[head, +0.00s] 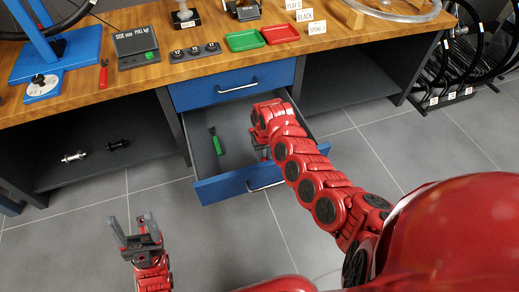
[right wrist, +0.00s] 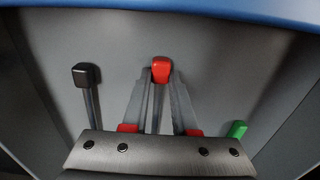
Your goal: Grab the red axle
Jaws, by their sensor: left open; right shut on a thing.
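The red-capped axle (right wrist: 161,70) lies in the open drawer (head: 231,183), between the two grey fingers of my right gripper (right wrist: 158,82) in the right wrist view. The fingers are shut on it, with its red end near the fingertips. In the head view my right arm reaches down into the drawer and hides most of that gripper and the axle. My left gripper (head: 138,229) is open and empty above the floor, left of the drawer.
A black-capped rod (right wrist: 87,78) lies left of the red axle, and a green-ended piece (right wrist: 237,130) lies to its right. The workbench (head: 150,78) stands above. Two hubs (head: 73,157) lie on the lower shelf.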

